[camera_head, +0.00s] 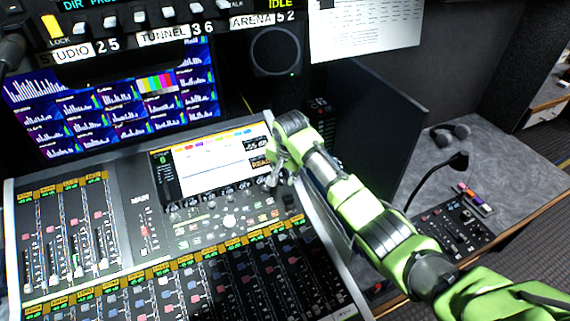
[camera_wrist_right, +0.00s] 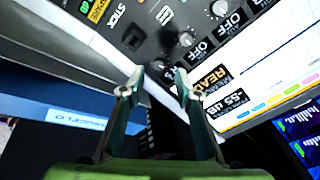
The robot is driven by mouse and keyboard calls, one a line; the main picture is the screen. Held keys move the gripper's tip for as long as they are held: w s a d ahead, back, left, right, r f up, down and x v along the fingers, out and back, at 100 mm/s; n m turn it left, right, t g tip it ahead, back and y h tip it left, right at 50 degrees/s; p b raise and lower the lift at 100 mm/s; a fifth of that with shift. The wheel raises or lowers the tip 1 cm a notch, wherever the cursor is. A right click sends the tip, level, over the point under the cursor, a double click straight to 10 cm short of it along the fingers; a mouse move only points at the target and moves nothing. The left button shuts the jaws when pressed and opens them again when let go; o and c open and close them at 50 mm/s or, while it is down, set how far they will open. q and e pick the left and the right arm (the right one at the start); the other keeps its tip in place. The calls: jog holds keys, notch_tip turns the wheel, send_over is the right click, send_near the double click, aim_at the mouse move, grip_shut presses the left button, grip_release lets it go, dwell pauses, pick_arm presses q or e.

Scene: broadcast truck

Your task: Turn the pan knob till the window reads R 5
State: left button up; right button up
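My right gripper (camera_head: 272,172) is over the right end of the row of small knobs under the mixer's touchscreen (camera_head: 215,162). In the right wrist view, its fingers (camera_wrist_right: 152,88) stand apart with nothing visible between the tips. A small dark knob (camera_wrist_right: 160,66) lies just beyond the tips, nearer the right finger; I cannot tell if they touch. Other knobs (camera_wrist_right: 186,40) sit beside windows reading OFF. A small window (camera_wrist_right: 175,73) by the right fingertip is partly hidden; its text looks like R and a digit, not clearly legible. I cannot tell for certain which knob is pan. My left gripper is out of view.
The mixing console (camera_head: 150,225) carries several faders and buttons. A gooseneck microphone (camera_head: 455,162), a control panel (camera_head: 455,230) and headphones (camera_head: 450,133) are on the right desk. A dark upright panel (camera_head: 380,120) stands behind my right arm. Monitors (camera_head: 120,100) are at the back.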

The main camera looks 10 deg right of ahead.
jog(key=v, duration=0.7)
jog(key=shift+r, duration=0.25)
jog(key=shift+s, duration=0.1)
